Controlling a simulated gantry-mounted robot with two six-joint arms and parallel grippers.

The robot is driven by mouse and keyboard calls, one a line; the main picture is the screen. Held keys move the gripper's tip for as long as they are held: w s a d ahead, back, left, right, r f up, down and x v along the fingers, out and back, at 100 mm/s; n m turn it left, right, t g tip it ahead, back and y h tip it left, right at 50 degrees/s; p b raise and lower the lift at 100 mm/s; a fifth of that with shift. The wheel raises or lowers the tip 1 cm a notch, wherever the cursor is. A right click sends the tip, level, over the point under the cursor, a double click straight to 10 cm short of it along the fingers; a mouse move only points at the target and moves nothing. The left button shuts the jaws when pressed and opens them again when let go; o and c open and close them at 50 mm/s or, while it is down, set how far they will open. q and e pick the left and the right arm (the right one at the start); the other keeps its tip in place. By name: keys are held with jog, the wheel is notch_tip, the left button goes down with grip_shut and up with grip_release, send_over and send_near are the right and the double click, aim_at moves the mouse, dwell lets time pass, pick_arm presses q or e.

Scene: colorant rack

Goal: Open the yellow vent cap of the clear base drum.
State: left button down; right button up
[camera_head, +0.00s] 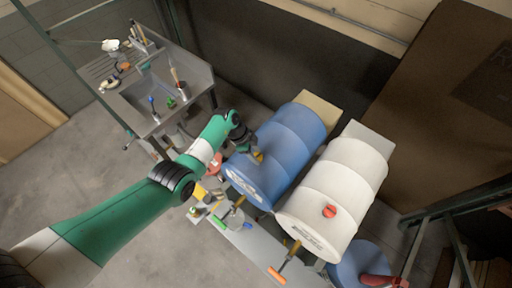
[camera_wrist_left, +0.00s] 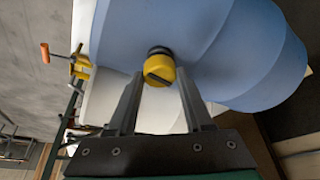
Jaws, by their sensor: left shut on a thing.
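A blue drum (camera_head: 287,140) lies on its side in the head view and fills the top of the left wrist view (camera_wrist_left: 215,40). A yellow cap (camera_wrist_left: 158,70) with a dark slot and a black collar sits on its curved side. In the head view the cap (camera_head: 259,157) is partly hidden by my gripper. My left gripper (camera_wrist_left: 160,75) is shut on the yellow cap, with one finger on each side of it. Its arm reaches in from the left in the head view. My right gripper is in neither view.
A white drum (camera_head: 345,180) with a red cap (camera_head: 329,211) lies right of the blue drum. An orange-handled tool (camera_head: 278,274) and a low grey bench (camera_head: 262,250) are in front. A metal sink (camera_head: 150,95) stands behind left. Floor at left is clear.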

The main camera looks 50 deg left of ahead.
pick_arm(q)
jog(key=shift+n+t+y, duration=0.3)
jog(key=shift+n, duration=0.7)
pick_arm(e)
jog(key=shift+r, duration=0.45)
pick_arm(q)
jog(key=shift+c, duration=1.5)
grip_release()
jog(key=v, duration=1.1)
jog(key=shift+r, duration=0.35)
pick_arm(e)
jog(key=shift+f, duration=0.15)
pick_arm(q)
jog(key=shift+s, duration=0.1)
